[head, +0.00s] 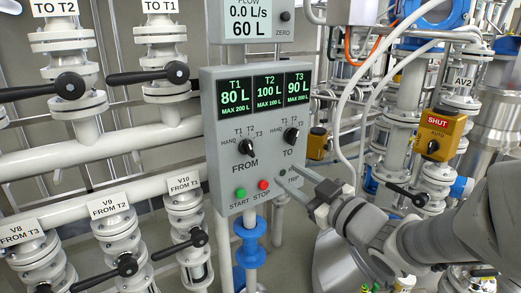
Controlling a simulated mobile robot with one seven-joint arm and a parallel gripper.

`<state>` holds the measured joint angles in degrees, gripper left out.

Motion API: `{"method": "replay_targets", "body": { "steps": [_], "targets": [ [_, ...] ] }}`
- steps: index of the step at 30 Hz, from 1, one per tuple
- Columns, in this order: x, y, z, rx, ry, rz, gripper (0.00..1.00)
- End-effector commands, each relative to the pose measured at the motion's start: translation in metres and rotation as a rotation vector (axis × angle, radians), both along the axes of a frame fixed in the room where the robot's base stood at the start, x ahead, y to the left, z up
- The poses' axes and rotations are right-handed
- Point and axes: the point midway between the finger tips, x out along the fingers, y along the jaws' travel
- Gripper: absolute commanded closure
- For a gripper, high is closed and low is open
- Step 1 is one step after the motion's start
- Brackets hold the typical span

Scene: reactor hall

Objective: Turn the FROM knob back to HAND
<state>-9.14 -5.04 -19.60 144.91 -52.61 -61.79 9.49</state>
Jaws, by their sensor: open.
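The FROM knob (246,148) is a small black selector on the grey control panel (210,165), with HAND, T1, T2 and T3 marked around it. Its exact pointer position is too small to read for certain. The similar TO knob (291,136) sits to its right, with its own position labels. My gripper (303,184) is open and empty at the panel's lower right, below the TO knob. It is to the right of and lower than the FROM knob, apart from it.
Green START (240,192) and red STOP (263,185) buttons sit below the knobs. The panel display (268,89) reads T1 80 L, T2 100 L, T3 90 L. Black-handled valves (148,75) and white pipes stand left. A yellow AV2 actuator (440,136) showing SHUT stands right.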

Motion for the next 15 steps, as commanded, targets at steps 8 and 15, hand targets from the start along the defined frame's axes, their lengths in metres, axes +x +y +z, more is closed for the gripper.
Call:
{"method": "replay_targets", "body": {
  "steps": [8,15],
  "targets": [
    [0.048,0.034,-0.001,-0.002,0.001,0.004,0.55],
    [0.091,0.062,-0.001,-0.002,0.001,0.002,0.55]
  ]
}}
